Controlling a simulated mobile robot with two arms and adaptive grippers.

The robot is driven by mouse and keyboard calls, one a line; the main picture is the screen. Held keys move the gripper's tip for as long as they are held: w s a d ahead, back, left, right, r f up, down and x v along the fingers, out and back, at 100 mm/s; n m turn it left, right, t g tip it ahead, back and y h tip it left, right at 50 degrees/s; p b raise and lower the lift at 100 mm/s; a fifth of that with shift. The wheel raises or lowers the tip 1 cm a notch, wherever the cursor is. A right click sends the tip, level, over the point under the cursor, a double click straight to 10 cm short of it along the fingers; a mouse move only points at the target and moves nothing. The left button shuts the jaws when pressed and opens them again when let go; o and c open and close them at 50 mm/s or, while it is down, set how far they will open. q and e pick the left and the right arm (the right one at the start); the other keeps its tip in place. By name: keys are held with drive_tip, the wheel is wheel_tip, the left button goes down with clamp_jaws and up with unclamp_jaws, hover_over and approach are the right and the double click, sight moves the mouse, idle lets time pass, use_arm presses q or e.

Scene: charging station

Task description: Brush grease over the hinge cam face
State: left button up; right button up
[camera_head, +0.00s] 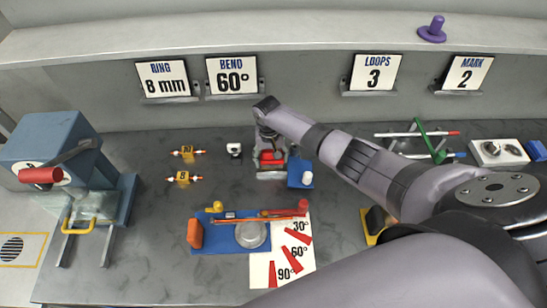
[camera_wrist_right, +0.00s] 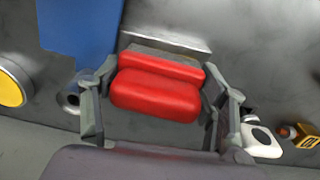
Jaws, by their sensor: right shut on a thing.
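My right gripper (camera_head: 270,152) reaches down at the back middle of the bench. In the right wrist view its fingers (camera_wrist_right: 155,112) stand on either side of a red two-part piece (camera_wrist_right: 155,92) and are shut on it. The red piece also shows in the head view (camera_head: 271,157), above a grey metal part (camera_head: 270,175). I cannot tell whether it is a brush handle. No bristles, grease or hinge cam face can be made out for certain. My left gripper is not in view.
A blue tray (camera_head: 205,239) and an angle card (camera_head: 262,276) lie in front. A blue machine (camera_head: 60,150) stands far left.

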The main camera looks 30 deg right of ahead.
sight(271, 151)
wheel_tip(271, 151, up, 4)
drive_tip(key=p, duration=0.3)
drive_tip(key=shift+a+r, duration=0.1)
drive_tip(key=shift+r, duration=0.65)
drive_tip(key=shift+r, duration=0.15)
drive_tip(key=shift+r, duration=1.4)
drive_tip(key=shift+c, duration=0.2)
